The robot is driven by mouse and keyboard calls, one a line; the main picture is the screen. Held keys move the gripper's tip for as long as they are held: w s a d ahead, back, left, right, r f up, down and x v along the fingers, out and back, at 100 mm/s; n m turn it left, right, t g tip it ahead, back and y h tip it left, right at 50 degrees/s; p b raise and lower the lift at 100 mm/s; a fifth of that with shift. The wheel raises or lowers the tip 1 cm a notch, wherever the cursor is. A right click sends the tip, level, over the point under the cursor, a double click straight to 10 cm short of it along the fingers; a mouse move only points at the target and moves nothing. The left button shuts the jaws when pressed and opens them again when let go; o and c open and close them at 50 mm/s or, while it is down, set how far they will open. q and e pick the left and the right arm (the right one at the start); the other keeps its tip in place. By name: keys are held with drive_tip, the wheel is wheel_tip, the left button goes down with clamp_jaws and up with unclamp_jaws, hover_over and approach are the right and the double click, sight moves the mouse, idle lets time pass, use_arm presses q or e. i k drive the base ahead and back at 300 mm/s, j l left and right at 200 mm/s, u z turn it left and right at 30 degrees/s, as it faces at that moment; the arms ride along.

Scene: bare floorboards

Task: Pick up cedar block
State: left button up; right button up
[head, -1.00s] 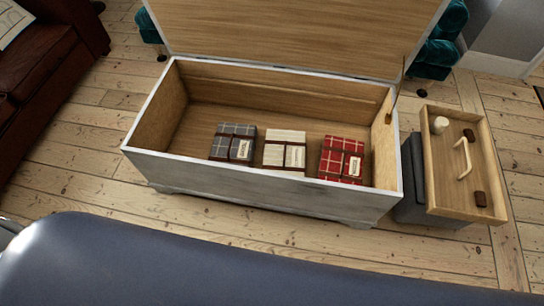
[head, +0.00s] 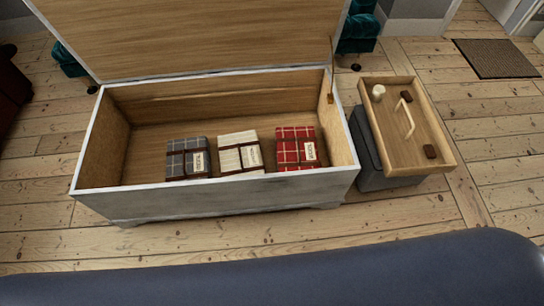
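No object is clearly recognisable as the cedar block. On a wooden tray (head: 440,158) at the right lie two small dark brown pieces, one near the far end (head: 403,82) and one near the front end (head: 430,151). I cannot tell whether either is the block or a part of the tray. A pale, curved bar (head: 406,117) and a small cream cylinder (head: 378,92) are also on the tray. Neither of my grippers is in view.
The tray rests on a dark grey stool (head: 375,172). Left of it stands an open white chest (head: 215,200) holding grey (head: 187,157), cream (head: 240,152) and red (head: 296,148) folded, strapped blankets. A doormat (head: 495,58) lies far right. Floor right of the tray is clear.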

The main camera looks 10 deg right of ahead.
sight(430, 150)
drive_tip(key=z, duration=1.7)
drive_tip(key=i+j+z, duration=0.1)
drive_tip(key=z, duration=0.3)
drive_tip(key=i+j+z, duration=0.2)
drive_tip(key=z, duration=0.15)
drive_tip(key=i+j+z, duration=0.15)
drive_tip(key=z, duration=0.25)
